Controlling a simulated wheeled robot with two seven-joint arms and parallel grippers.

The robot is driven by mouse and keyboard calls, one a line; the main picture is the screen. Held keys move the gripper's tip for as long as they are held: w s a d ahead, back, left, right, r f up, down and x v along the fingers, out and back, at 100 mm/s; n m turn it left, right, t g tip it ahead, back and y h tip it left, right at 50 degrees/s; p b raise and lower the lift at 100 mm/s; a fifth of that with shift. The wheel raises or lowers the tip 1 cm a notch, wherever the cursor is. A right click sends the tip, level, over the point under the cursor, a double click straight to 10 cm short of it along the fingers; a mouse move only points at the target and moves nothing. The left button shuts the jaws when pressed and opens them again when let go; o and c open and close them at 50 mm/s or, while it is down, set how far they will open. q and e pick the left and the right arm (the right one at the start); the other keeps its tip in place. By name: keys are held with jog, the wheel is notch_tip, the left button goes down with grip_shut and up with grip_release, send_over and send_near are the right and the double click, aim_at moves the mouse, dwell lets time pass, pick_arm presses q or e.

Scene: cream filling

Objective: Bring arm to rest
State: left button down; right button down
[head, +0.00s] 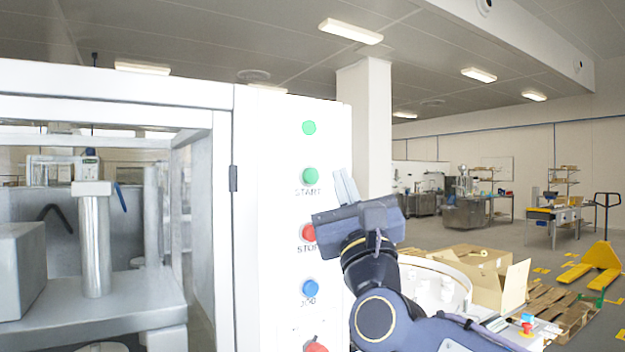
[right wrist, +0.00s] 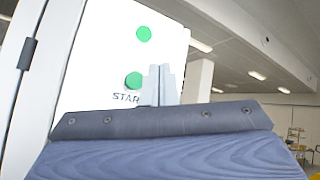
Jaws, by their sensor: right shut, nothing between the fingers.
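My right gripper (head: 346,186) is raised in front of the right edge of a white machine's control panel (head: 275,220). Its two fingers are together and hold nothing. In the right wrist view the shut fingers (right wrist: 159,84) stand just right of the green START button (right wrist: 134,80); I cannot tell whether they touch the panel. In the head view the START button (head: 310,176) is fully visible, and the red STOP button (head: 307,232) is partly covered by the gripper. My left gripper is not in view.
The machine's framed enclosure (head: 110,95) with a metal cylinder (head: 96,245) fills the left. Behind my right arm are a round white table (head: 432,275) with white containers, an open cardboard box (head: 500,285), wooden pallets (head: 565,305) and a yellow pallet jack (head: 600,258). Open floor lies farther back.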

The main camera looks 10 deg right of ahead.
dwell(0.5)
jog(key=s+d+f+n+g+y, duration=0.25)
jog(key=f+n+g, duration=0.35)
jog(key=f+n, duration=0.5)
jog(key=s+d+f+n+g+y, duration=0.2)
jog(key=s+f+n+g, duration=0.45)
jog(key=f, duration=0.85)
jog(key=s+f+n+g+h, duration=0.1)
jog(key=s+f+n+g, duration=0.3)
jog(key=f, duration=0.8)
jog(key=s+f+n+g, duration=0.4)
jog(key=s+f+n, duration=0.4)
jog(key=s+f, duration=0.4)
jog(key=shift+s+d+f+h, duration=0.35)
jog(key=shift+s+d, duration=0.05)
jog(key=shift+d, duration=0.05)
jog(key=shift+n, duration=0.25)
